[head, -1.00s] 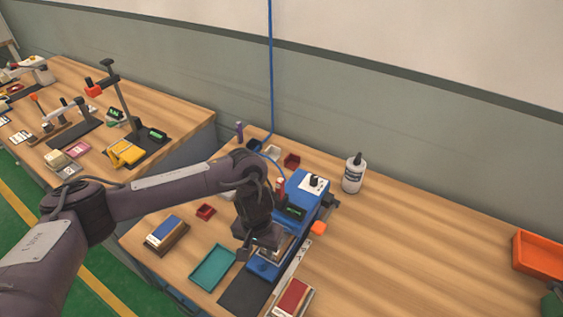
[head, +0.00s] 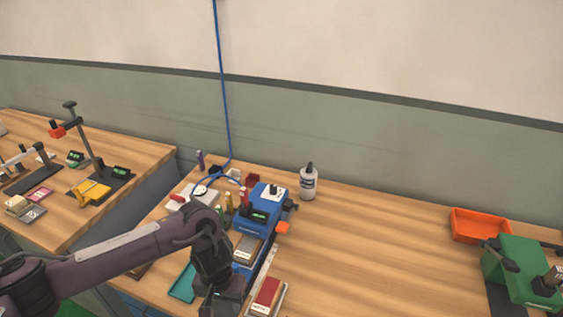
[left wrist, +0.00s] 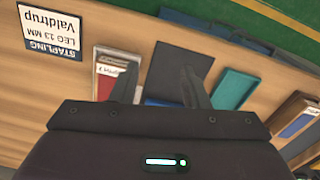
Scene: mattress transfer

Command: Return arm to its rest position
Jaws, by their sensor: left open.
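My left arm comes in from the left in the head view, and its gripper (head: 222,303) hangs over the front of the wooden table (head: 370,265), near the blue machine (head: 262,208). In the left wrist view its two fingers (left wrist: 158,88) stand apart, open, with nothing between them. Below them the left wrist view shows a red-and-white box (left wrist: 115,68), a dark mat (left wrist: 180,62) and a teal tray (left wrist: 234,88). In the head view the arm partly hides the teal tray (head: 183,283). My right gripper is not in view.
An orange tray (head: 480,225) and a green machine (head: 520,268) are at the right. The table between them is clear. A second table (head: 85,215) with several tools stands at the left.

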